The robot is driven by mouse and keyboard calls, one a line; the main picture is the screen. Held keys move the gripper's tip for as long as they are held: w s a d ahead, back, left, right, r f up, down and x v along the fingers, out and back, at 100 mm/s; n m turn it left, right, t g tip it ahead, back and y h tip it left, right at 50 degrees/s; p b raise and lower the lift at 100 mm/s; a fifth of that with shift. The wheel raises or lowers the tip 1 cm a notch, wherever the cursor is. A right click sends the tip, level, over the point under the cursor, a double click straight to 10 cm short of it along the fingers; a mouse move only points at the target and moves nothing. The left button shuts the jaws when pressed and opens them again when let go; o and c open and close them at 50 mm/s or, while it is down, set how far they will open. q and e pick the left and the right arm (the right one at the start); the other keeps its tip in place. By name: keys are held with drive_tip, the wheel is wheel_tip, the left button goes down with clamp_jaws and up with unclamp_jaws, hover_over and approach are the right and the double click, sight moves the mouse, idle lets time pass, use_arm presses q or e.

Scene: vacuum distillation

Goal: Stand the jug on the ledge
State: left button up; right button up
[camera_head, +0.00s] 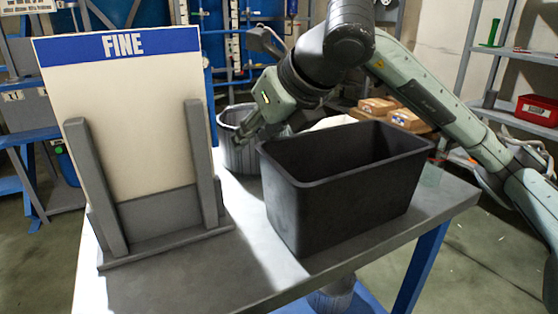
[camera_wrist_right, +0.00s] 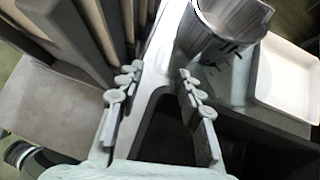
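A grey ribbed, open-topped vessel, which I take for the jug (camera_head: 238,155), stands upright at the table's far side, behind the gap between sign and black bin. In the right wrist view the jug (camera_wrist_right: 222,32) lies beyond my fingertips, up and to the right. My right gripper (camera_head: 250,128) reaches down beside the jug in the head view. In the wrist view its fingers (camera_wrist_right: 158,82) are spread with nothing between them. My left gripper is not in view. I cannot tell which surface is the ledge.
A black bin (camera_head: 345,205) stands right of centre on the grey table (camera_head: 185,280). A FINE sign (camera_head: 125,110) in a grey holder (camera_head: 160,215) stands left. A white tray (camera_wrist_right: 287,80) lies beside the jug. Cardboard boxes (camera_head: 378,106) and a red bin (camera_head: 537,110) are further back.

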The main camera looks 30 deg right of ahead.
drive_tip(key=x, duration=0.7)
clamp_jaws()
idle(0.3)
